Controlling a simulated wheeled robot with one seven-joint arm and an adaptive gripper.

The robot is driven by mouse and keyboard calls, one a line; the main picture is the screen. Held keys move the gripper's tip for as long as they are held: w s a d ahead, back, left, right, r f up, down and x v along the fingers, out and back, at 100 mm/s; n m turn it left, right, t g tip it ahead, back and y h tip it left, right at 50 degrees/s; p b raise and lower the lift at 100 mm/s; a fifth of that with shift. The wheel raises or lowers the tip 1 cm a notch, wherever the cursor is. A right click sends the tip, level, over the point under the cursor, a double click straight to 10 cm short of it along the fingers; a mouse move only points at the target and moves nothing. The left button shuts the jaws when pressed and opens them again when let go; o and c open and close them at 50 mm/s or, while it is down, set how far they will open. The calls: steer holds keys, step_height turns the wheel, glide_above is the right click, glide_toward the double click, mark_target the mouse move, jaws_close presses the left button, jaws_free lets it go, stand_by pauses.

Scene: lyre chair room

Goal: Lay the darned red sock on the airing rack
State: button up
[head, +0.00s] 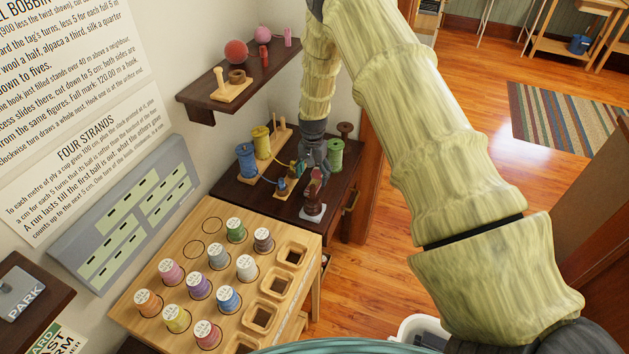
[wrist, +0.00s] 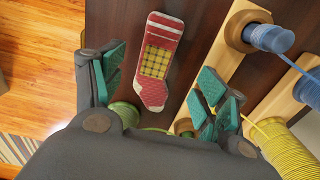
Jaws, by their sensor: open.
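The red sock (wrist: 146,98) shows in the wrist view, with white trim and a yellow plaid darned patch. It lies on the dark wooden tabletop (wrist: 188,25). My gripper (wrist: 160,84) is open, its teal-padded fingers apart on either side of the sock in the picture, with nothing held. In the head view my gripper (head: 314,160) points down over the dark table (head: 268,197), among spools. I cannot make out the sock clearly there. I cannot identify the airing rack for sure in either view.
A blue spool (head: 247,160), a yellow spool (head: 262,142) and a green spool (head: 335,154) stand close around my gripper. A pale wooden board (head: 190,238) with several thread spools is in front. A wall shelf (head: 222,92) is at left. Open floor (head: 470,100) lies right.

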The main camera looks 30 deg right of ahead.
mark_target(313, 182)
steer(key=shift+d+f+p, duration=0.1)
steer(key=shift+f+p, duration=0.5)
steer(key=shift+f, duration=1.1)
steer(key=c, duration=1.1)
steer(key=shift+o, duration=0.2)
steer(key=shift+r, duration=0.1)
step_height(313, 182, up, 18)
steer(key=b, duration=0.5)
steer(key=shift+b, duration=0.35)
